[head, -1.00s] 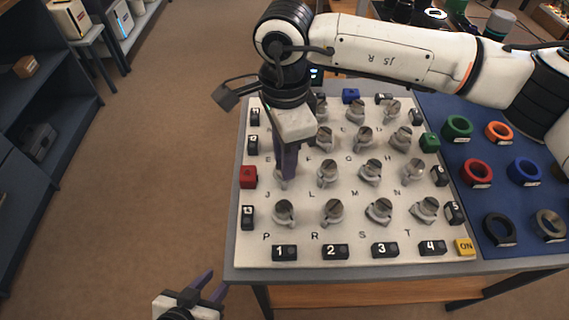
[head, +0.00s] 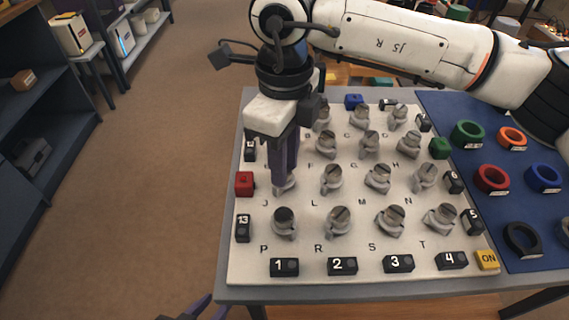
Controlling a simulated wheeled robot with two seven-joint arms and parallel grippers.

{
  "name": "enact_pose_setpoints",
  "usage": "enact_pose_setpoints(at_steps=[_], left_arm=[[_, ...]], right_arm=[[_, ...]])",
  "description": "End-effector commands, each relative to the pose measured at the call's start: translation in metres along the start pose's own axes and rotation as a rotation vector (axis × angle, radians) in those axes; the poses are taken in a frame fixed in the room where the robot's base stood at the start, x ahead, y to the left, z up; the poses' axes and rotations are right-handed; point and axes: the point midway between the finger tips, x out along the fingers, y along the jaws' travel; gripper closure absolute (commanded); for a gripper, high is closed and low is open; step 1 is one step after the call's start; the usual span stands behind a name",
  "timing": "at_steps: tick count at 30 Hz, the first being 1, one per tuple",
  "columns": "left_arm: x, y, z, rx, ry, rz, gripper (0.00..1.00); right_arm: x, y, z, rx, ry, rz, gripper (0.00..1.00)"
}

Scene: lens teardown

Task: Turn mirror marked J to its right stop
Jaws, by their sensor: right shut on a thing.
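The white board (head: 360,246) carries rows of small round grey mirrors on mounts, with letters printed below left of them. The mirror marked J (head: 289,184) is in the left column, second row from the front, just above the letter J. My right gripper (head: 284,188) points straight down over it, with its purple fingers closed on the mirror. The fingers and the hand hide most of it, so its face angle cannot be read. My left gripper (head: 208,309) is at the bottom edge, mostly cut off; its two purple fingertips show apart, away from the board.
Neighbouring mirrors stand close, at P (head: 285,221) in front and L (head: 332,179) to the right. A red block (head: 244,184) sits on the board's left edge. Numbered black blocks and a yellow ON block (head: 487,260) line the front. A blue mat (head: 507,204) with coloured rings lies right.

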Motion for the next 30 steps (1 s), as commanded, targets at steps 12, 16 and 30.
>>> enact_pose_setpoints(at_steps=[12,16,30], left_arm=[[0.0029,-0.0013,0.0025,0.0,-0.001,-0.001,0.69],[0.003,-0.0015,0.0018,0.0,0.001,-0.001,0.69],[0.0036,-0.0019,0.001,0.002,0.003,-0.002,0.69]], right_arm=[[-0.0015,-0.0005,0.0001,0.068,-0.001,-0.002,0.99],[-0.0016,-0.0006,0.0001,0.068,-0.001,-0.002,0.99],[-0.0007,-0.0003,0.0001,0.066,-0.001,-0.001,0.58]])
